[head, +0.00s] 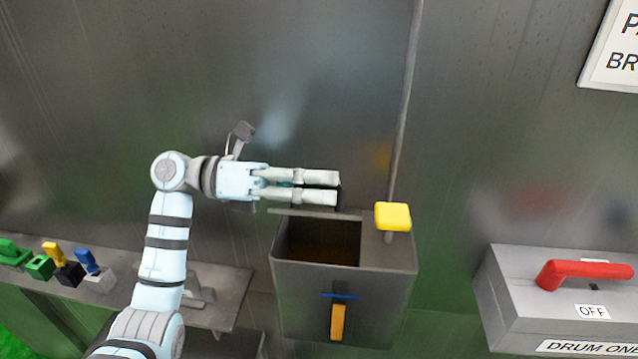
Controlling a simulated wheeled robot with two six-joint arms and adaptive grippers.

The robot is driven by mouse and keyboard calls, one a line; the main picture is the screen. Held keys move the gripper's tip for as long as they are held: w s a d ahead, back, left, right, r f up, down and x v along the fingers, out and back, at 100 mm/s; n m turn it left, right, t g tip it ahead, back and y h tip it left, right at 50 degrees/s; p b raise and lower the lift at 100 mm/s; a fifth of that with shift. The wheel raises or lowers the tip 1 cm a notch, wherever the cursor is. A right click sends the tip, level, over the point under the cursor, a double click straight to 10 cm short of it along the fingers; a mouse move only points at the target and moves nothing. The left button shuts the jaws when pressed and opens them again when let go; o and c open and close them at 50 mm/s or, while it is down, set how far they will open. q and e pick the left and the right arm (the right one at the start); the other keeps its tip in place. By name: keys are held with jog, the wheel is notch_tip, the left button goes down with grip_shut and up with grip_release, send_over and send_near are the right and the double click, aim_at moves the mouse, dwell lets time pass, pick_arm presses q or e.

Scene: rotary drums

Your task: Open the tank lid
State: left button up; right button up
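The tank (340,300) is a grey metal box on the wall, right of centre in the head view. Its top opening (320,242) shows a dark brownish inside. A thin grey edge (305,213), seemingly the raised lid, runs along the back of the opening. My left gripper (338,188) is above that back edge, pointing right. Its two fingers are close together and nearly parallel. A dark piece (339,199) shows at the fingertips; I cannot tell whether they grip it. My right gripper is not in view.
A yellow block (393,216) on a pipe stands at the tank's right. A grey box (535,300) with a red handle (585,272) is at the right. A shelf (225,290) is at the left, with green, yellow and blue switches (65,262) beyond it.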

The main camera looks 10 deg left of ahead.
pick_arm(q)
jog(key=a, duration=1.2)
